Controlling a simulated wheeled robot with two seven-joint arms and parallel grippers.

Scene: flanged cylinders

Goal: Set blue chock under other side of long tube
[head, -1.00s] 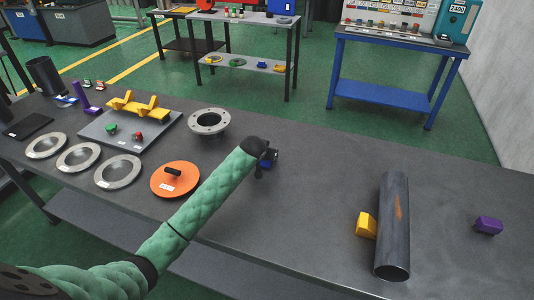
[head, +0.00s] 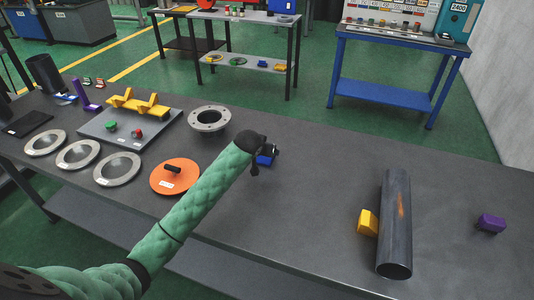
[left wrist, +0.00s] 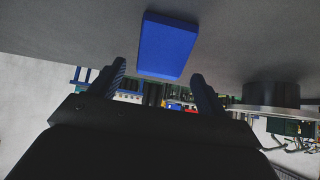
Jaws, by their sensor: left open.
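The blue chock (head: 264,160) lies on the dark table just beyond the end of my left arm. It also shows in the left wrist view (left wrist: 167,46), ahead of the fingertips and between their lines. My left gripper (left wrist: 160,82) is open and does not hold the chock. In the head view my left gripper (head: 262,158) is partly hidden by its own wrist. The long tube (head: 396,225) lies on the table at the right. A yellow chock (head: 367,222) sits against its left side. A purple chock (head: 491,223) stands apart, right of the tube. My right gripper is not in view.
An orange disc with a black handle (head: 175,177), several steel rings (head: 118,169) and a flange (head: 209,118) are left of my arm. A grey plate (head: 95,128) carries a yellow holder. The table between blue chock and tube is clear.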

